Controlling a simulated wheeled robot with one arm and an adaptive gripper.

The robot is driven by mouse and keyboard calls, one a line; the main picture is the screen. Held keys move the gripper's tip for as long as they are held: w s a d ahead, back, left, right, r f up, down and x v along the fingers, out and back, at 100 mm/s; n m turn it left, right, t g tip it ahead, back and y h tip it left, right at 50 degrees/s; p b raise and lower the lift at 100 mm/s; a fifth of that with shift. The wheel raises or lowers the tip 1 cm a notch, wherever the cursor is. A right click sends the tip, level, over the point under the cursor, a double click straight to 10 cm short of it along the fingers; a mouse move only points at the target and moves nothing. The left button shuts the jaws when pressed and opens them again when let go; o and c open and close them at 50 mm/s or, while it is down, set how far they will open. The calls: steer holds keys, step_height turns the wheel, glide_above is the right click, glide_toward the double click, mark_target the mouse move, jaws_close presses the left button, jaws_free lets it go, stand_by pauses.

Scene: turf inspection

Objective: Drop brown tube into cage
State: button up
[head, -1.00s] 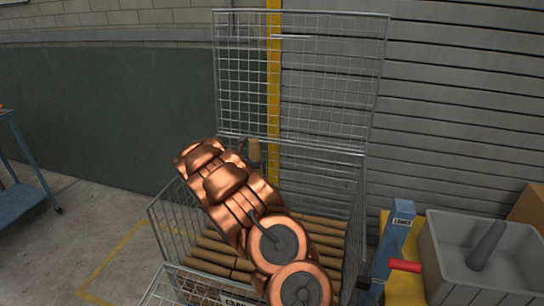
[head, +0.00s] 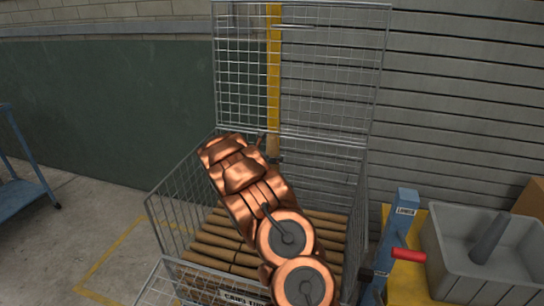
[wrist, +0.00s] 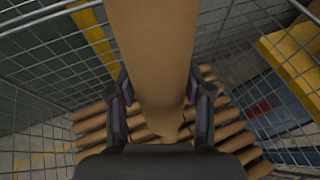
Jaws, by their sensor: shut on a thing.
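The brown tube (wrist: 153,45) stands between the two fingers of my gripper (wrist: 162,95) in the wrist view, and the gripper is shut on it. In the head view only a short piece of the tube (head: 272,146) shows beyond my copper-coloured arm. The arm hides most of the gripper there. The wire cage (head: 172,222) stands open, with its mesh lid (head: 238,70) raised at the back. Several brown tubes (head: 215,248) lie in rows inside it. The held tube is above these rows, inside or over the cage; its exact height is unclear.
To the right of the cage are a blue post (head: 395,235) with a red handle (head: 408,255) and a grey bin (head: 490,245) on a yellow surface. A blue cart (head: 22,195) stands at far left. The slatted wall (head: 450,110) is close behind the cage.

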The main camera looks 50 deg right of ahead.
steer(key=shift+f, duration=0.45)
steer(key=o, duration=1.2)
steer(key=v, duration=1.2)
